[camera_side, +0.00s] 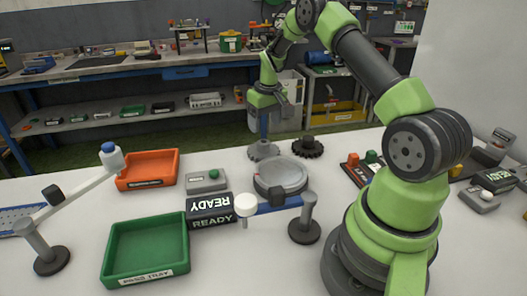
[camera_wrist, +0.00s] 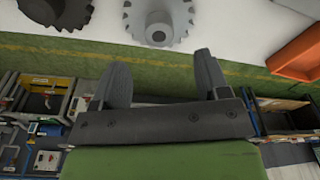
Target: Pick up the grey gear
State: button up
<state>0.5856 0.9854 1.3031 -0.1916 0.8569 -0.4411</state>
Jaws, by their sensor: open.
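The grey gear (camera_side: 263,150) lies flat on the white table near its back edge, behind the round turntable (camera_side: 281,178). A dark gear (camera_side: 308,146) lies just right of it. In the wrist view the grey gear (camera_wrist: 160,22) is at the top centre, cut off by the frame edge, with its hub visible. The dark gear (camera_wrist: 45,10) is at the top left, partly out of frame. My gripper (camera_wrist: 163,65) is open with nothing between its two fingers. It is apart from the grey gear, which shows beyond the fingertips. In the side view my wrist is above and behind the gears.
An orange tray (camera_side: 149,168) and a grey button box (camera_side: 207,182) stand left of the gears. A green tray (camera_side: 147,272) and a READY sign (camera_side: 211,209) are nearer the front. Posts with arms flank them. A workbench (camera_side: 130,66) stands behind the table.

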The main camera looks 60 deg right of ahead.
aim_at(264, 142)
jog(key=f, duration=0.5)
jog(key=w+f, duration=0.1)
jog(key=f, duration=0.1)
jog(key=shift+d+f, duration=0.25)
jog(key=shift+f, duration=0.05)
grip_shut()
jog(key=shift+r, duration=0.1)
